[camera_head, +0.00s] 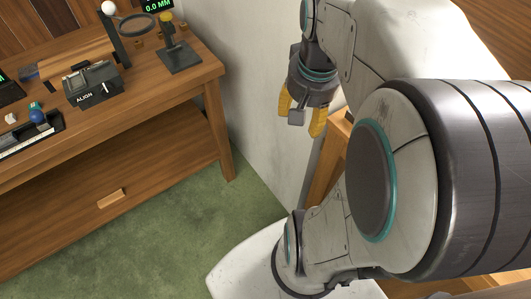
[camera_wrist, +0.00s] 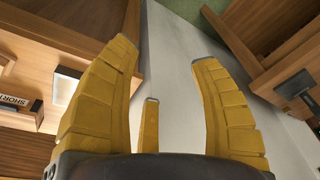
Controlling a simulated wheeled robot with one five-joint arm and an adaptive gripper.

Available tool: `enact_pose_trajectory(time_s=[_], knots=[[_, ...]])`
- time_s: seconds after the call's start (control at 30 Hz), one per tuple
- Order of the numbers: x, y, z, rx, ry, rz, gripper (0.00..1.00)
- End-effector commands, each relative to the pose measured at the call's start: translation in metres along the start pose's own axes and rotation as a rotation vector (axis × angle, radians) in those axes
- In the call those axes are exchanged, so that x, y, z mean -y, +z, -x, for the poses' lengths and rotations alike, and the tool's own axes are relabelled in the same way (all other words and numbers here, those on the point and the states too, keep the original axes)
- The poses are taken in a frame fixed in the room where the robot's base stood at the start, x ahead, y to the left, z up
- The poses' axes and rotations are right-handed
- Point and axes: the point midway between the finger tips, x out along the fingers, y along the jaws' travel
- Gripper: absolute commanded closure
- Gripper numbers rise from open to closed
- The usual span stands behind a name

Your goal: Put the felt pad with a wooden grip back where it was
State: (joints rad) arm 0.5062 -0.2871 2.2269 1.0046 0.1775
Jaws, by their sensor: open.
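My gripper (camera_head: 301,117) hangs in front of the pale wall, to the right of the wooden table. In the wrist view its yellow fingers (camera_wrist: 166,58) are spread apart with nothing between them. I cannot pick out the felt pad for certain in either view. A small light wooden piece (camera_head: 111,198) shows on the table's lower shelf, far left of and below my gripper. I cannot tell whether it is the pad's grip or part of the furniture.
The wooden table (camera_head: 205,75) carries a grey device marked ALIGN (camera_head: 92,85), a stand with a yellow top (camera_head: 180,55), a blue ball (camera_head: 37,116) and other small items. Green carpet (camera_head: 190,225) is open below. In the wrist view, wooden furniture (camera_wrist: 60,25) stands left and right.

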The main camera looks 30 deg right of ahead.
Motion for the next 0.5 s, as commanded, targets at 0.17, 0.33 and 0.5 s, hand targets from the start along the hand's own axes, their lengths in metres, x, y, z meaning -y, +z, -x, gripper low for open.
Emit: enact_pose_trajectory(time_s=[0.17, 0.33, 0.5], knots=[[0.041, 0.045, 0.001, -0.045, -0.058, 0.303, 0.43], [0.059, 0.077, -0.001, -0.076, -0.101, 0.508, 0.43], [0.066, 0.096, -0.003, -0.095, -0.127, 0.626, 0.43]])
